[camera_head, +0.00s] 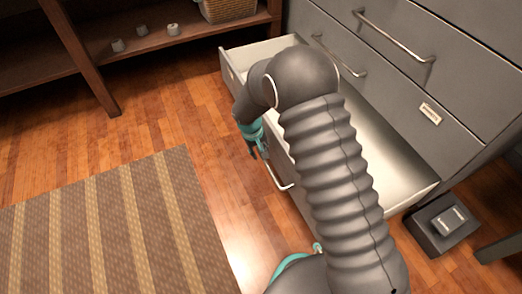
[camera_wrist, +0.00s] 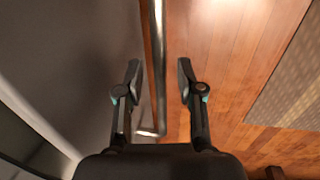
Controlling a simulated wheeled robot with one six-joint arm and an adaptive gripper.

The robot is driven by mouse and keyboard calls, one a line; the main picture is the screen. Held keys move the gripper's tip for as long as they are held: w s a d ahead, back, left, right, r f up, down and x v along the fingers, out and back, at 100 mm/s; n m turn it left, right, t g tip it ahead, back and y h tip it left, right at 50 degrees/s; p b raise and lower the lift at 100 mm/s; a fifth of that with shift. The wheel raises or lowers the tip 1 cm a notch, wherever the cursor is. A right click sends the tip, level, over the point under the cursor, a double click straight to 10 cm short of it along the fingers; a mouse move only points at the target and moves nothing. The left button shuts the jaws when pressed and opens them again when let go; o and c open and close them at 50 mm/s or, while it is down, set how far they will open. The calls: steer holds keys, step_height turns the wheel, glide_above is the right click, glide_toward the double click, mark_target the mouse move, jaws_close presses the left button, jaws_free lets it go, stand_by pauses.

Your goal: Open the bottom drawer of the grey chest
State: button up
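The grey chest (camera_head: 385,83) stands at the upper right of the head view. Its lowest visible drawer (camera_head: 404,168) is pulled out, and its pale inside shows on both sides of my arm. The drawer's metal bar handle (camera_head: 284,184) is partly hidden by my arm. My gripper (camera_head: 258,150) is at the drawer's front, beside the handle. In the wrist view my gripper (camera_wrist: 159,75) is open, with the handle bar (camera_wrist: 154,30) running between its two fingers. Gaps show on both sides of the bar, so the fingers are not closed on it.
A striped rug (camera_head: 115,230) lies on the wooden floor to the left. A brown wooden shelf (camera_head: 165,40) with a woven basket (camera_head: 228,10) and small pale items stands at the back left. A dark grey box (camera_head: 442,222) sits on the floor right of the drawer.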

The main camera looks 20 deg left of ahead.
step_height(320, 180, up, 12)
steer(key=s+a, duration=0.1)
steer(key=shift+s+a+f, duration=0.15)
steer(key=shift+s+a, duration=0.15)
steer(key=shift+s, duration=0.05)
stand_by(0.4)
stand_by(0.4)
